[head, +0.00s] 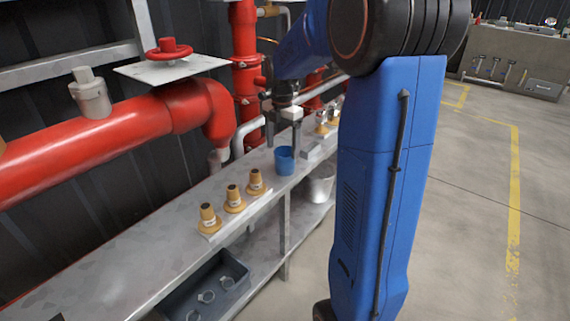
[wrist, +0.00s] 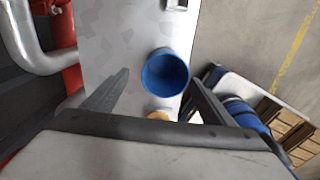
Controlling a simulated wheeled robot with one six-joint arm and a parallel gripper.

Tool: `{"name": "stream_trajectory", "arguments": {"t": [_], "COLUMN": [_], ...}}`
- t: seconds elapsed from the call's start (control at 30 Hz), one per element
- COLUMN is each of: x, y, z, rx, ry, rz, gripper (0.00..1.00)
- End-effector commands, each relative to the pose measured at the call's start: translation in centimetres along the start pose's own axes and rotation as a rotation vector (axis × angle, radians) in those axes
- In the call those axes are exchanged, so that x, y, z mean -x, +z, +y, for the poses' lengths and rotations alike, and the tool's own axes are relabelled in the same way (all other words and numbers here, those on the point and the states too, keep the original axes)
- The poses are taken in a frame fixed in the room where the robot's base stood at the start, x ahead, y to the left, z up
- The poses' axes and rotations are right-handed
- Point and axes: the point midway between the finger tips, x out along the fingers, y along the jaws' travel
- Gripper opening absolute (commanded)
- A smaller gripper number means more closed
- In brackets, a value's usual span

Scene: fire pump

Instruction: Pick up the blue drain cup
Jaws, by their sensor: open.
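The blue drain cup (head: 284,160) stands upright on the grey metal bench. In the wrist view the cup (wrist: 165,73) is seen from above, with its open rim toward the camera. My gripper (head: 285,118) is above the cup in the head view. In the wrist view my gripper (wrist: 160,78) has its two fingers spread wide, one on each side of the cup in the picture. It holds nothing, and a gap shows between each finger and the cup.
Several brass fittings (head: 234,199) stand on the bench left of the cup. Red pipes (head: 90,140) run behind the bench. A metal bucket (head: 320,184) and a dark bin (head: 205,290) sit on the lower shelf.

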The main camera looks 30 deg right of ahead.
Motion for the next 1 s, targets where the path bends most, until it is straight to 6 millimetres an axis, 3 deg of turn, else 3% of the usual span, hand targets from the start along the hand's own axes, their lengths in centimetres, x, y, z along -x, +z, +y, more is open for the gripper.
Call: {"name": "stream_trajectory", "arguments": {"t": [0.33,0.63,0.97,1.0], "x": [-2.6,-6.4,-7.0,-7.0], "y": [0.1,0.5,0.5,0.5], "z": [-0.3,-0.8,-0.8,-0.8], "rx": [-0.001,0.0,0.0,0.0], "ry": [-0.002,-0.002,0.0,0.0], "rz": [0.001,0.001,0.0,0.0], "gripper": [0.78,0.78,0.78,0.73]}}
